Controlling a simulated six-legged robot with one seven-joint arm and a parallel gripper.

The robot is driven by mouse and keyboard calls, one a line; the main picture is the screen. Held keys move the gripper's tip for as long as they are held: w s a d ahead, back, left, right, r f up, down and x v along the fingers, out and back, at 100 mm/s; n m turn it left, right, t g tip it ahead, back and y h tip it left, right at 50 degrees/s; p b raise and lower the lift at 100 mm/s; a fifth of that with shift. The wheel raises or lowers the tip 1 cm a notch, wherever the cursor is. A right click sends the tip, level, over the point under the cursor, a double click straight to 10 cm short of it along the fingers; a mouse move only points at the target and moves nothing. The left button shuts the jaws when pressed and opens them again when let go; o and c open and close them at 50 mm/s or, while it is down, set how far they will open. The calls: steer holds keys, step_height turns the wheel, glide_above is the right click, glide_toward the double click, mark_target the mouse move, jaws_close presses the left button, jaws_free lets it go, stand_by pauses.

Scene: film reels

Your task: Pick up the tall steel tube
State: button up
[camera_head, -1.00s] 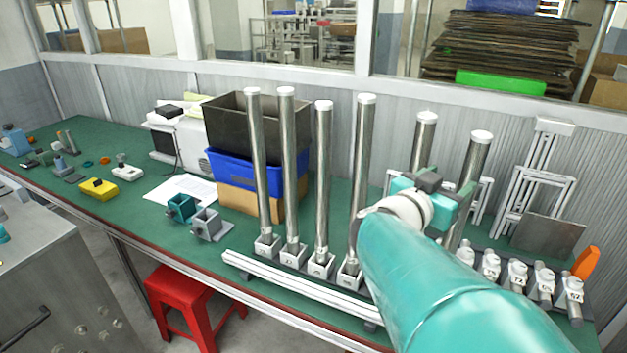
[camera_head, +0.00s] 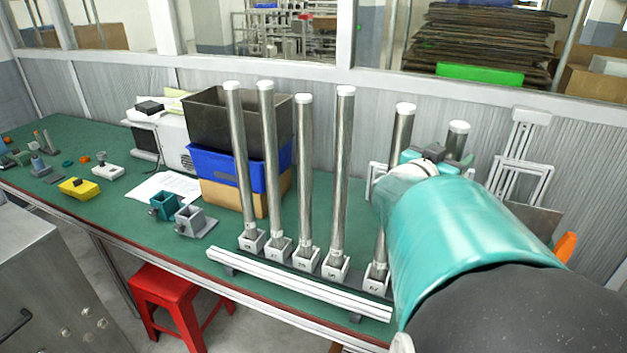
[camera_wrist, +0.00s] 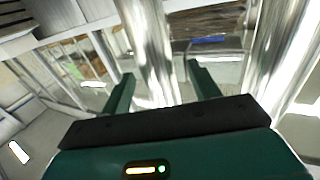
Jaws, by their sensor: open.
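Several tall steel tubes with white caps stand upright in a row of labelled white sockets, among them one (camera_head: 341,170) in the middle of the head view. Two tubes at the right, a nearer-left one (camera_head: 403,128) and the rightmost one (camera_head: 457,142), stand beside my gripper (camera_head: 437,156), and my arm hides much of their lower parts. In the wrist view my gripper (camera_wrist: 162,88) is open. A shiny tube (camera_wrist: 148,50) shows between its fingers, and another tube (camera_wrist: 285,50) stands outside the right finger. I cannot tell whether either finger touches a tube.
A white rail (camera_head: 300,284) runs along the front of the sockets. Stacked bins (camera_head: 222,163) stand behind the tubes at left. Grey and teal holders (camera_head: 190,222) sit left of the row. A red stool (camera_head: 170,300) is below the bench (camera_head: 120,205).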

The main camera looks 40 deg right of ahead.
steer(key=d, duration=0.4)
steer(key=shift+w, duration=0.1)
steer(key=shift+a, duration=0.1)
jaws_close()
